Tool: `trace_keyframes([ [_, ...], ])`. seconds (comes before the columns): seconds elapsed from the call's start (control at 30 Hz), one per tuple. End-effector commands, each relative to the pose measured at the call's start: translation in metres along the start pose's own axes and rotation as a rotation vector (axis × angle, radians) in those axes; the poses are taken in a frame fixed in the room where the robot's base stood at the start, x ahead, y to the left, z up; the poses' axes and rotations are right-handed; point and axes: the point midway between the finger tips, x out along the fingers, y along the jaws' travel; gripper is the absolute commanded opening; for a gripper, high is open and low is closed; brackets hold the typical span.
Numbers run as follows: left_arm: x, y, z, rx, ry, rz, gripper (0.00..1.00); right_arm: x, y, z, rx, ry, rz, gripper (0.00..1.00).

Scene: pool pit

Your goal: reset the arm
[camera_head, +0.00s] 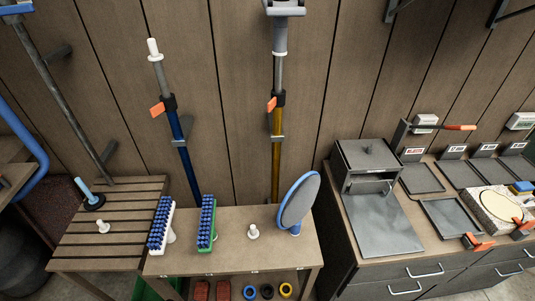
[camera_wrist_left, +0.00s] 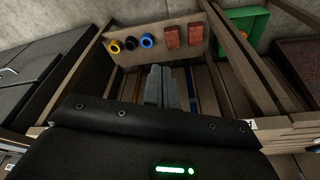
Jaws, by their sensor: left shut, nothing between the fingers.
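My left gripper (camera_wrist_left: 165,88) shows only in the left wrist view. Its two grey fingers are close together, with nothing between them. Beyond the fingers are the slats of a wooden bench and a board with rings and red blocks. No arm or gripper of mine shows in the head view. My right gripper is in neither view.
The wooden table (camera_head: 275,222) holds a blue-bristled white brush (camera_head: 160,226), a green brush (camera_head: 207,224) and an oval blue-rimmed pad (camera_head: 299,200). A slatted bench (camera_head: 125,210) stands left, a drawer counter (camera_head: 430,248) right. A green crate (camera_wrist_left: 245,28) shows in the wrist view.

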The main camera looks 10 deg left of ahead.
Motion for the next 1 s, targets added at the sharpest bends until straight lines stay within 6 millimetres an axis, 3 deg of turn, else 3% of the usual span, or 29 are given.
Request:
trace_keyframes([
  [0.03, 0.027, 0.001, 0.011, 0.002, -0.018, 0.002, 0.00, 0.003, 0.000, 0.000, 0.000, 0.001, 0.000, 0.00],
  [0.2, 0.118, 0.005, 0.061, 0.010, -0.060, 0.007, 0.00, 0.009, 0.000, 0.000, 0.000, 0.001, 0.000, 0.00],
  [0.3, 0.164, 0.007, 0.102, 0.016, -0.086, 0.010, 0.00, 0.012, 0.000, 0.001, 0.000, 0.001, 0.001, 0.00],
  [0.43, 0.207, 0.009, 0.159, 0.024, -0.115, 0.013, 0.00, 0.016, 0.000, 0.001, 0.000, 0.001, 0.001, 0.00],
  [0.6, 0.234, 0.010, 0.222, 0.031, -0.145, 0.015, 0.00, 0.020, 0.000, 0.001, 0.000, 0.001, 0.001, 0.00],
  [0.7, 0.239, 0.009, 0.246, 0.035, -0.155, 0.016, 0.00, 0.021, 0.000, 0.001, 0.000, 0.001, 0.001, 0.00],
  [0.83, 0.241, 0.009, 0.261, 0.037, -0.160, 0.016, 0.00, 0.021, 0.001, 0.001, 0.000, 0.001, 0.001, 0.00],
  [1.0, 0.241, 0.009, 0.264, 0.038, -0.161, 0.016, 0.00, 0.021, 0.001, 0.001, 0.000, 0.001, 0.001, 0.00],
])
